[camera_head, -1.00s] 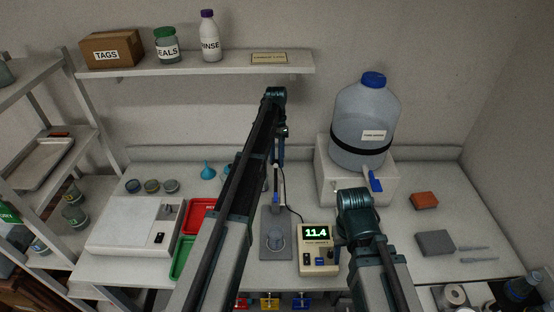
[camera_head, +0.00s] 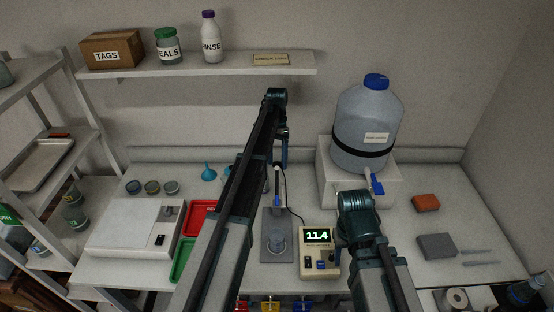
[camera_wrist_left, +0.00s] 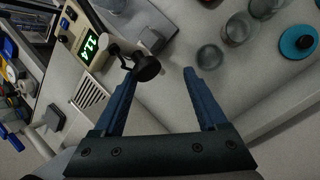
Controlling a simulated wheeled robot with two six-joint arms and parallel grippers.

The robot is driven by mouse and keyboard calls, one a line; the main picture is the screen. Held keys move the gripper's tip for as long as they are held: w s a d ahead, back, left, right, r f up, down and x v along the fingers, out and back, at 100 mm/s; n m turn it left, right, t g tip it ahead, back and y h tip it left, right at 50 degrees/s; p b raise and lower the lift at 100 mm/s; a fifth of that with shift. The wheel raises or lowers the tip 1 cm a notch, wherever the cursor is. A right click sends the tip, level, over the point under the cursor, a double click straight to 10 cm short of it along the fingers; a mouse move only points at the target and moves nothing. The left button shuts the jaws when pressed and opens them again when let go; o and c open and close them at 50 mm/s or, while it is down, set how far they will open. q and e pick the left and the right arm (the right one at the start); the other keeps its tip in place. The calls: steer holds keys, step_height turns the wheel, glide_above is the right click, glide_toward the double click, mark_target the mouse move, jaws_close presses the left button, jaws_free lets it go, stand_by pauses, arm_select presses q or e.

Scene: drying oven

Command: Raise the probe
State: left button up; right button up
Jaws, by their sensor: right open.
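The probe (camera_head: 277,190) hangs upright on its stand above a small clear beaker (camera_head: 277,240), with a cable running to the meter (camera_head: 319,250), which reads 11.4. The left wrist view also shows the meter (camera_wrist_left: 88,45) and a round black knob (camera_wrist_left: 147,68) on the stand. My left gripper (camera_wrist_left: 160,78) is open, its blue fingers wide apart. The knob appears near the left finger's tip; contact cannot be told. In the head view my left gripper (camera_head: 283,155) is partly hidden behind its arm, just above the probe. My right gripper (camera_head: 337,255) is open beside the meter, mostly hidden.
A large water jug (camera_head: 366,125) with a blue tap stands on a white block behind my right arm. Red (camera_head: 201,215) and green (camera_head: 184,258) trays and a white balance (camera_head: 135,226) lie left. A shelf (camera_head: 200,68) spans the wall.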

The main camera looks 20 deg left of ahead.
mark_target(277, 162)
arm_select(q)
steer(key=shift+r, duration=0.1)
step_height(277, 162, up, 4)
steer(key=p, duration=0.4)
steer(key=shift+r, duration=0.1)
steer(key=shift+s+d+f, duration=0.15)
steer(key=shift+s+f, duration=0.05)
steer(key=shift+s, duration=0.45)
steer(key=shift+s+d+f, duration=0.15)
steer(key=shift+s, duration=0.45)
steer(key=s+d, duration=0.1)
steer(key=s, duration=0.3)
steer(key=s+d+r, duration=0.1)
steer(key=s, duration=0.3)
steer(key=s+d+p, duration=0.1)
steer(key=s+d, duration=0.1)
steer(key=s, duration=0.3)
steer(key=shift+r, duration=0.15)
steer(key=shift+w, duration=0.1)
steer(key=s+d+f+n+t+y, duration=0.15)
steer(key=s+n+t, duration=0.35)
steer(key=s, duration=0.5)
steer(key=s+d+f+m+y+b, duration=0.1)
steer(key=s+d+f+m+b, duration=0.2)
steer(key=s+d+f+b, duration=0.2)
steer(key=d+f+b, duration=0.3)
steer(key=d, duration=0.2)
steer(key=shift+s+d+g, duration=0.2)
steer(key=shift+d+g, duration=0.05)
steer(key=shift+g, duration=0.05)
